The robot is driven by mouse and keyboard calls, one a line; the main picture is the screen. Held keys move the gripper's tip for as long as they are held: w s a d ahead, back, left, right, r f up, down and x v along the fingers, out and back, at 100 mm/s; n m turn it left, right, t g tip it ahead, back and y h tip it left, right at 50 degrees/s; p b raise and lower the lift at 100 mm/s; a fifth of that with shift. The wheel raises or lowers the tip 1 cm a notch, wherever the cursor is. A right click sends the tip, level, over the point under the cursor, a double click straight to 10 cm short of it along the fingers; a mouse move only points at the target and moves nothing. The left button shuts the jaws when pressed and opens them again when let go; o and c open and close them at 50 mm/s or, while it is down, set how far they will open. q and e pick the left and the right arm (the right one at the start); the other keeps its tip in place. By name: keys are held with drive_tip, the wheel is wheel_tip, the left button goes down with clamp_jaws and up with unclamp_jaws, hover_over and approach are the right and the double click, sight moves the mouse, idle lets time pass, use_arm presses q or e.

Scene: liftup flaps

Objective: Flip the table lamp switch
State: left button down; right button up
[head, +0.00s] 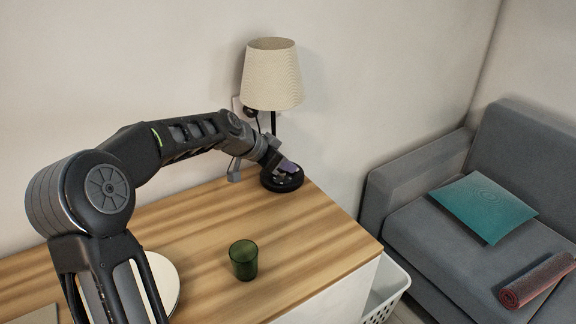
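The table lamp has a cream shade (271,74), a thin dark stem and a round black base (284,181). It stands upright at the far right part of the wooden cabinet top, by the wall. My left arm reaches across the cabinet from the left. My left gripper (262,168) is at the lamp's base, in front of the stem and partly over the base. I cannot tell whether it touches the lamp or whether its fingers are apart. The switch is not clearly visible. My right gripper is not in view.
A dark green cup (243,261) stands on the wooden cabinet top (318,238), with a round white item (163,284) left of it, partly behind my arm. A white basket (389,291) is beside the cabinet. A grey sofa (424,215) stands at the right.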

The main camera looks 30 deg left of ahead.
use_arm(q)
drive_tip(key=shift+s+a+r, duration=0.15)
drive_tip(key=shift+s+a, duration=0.05)
drive_tip(key=v, duration=0.7)
drive_tip(key=shift+s+d+r, duration=0.1)
drive_tip(key=shift+d, duration=0.05)
idle(0.4)
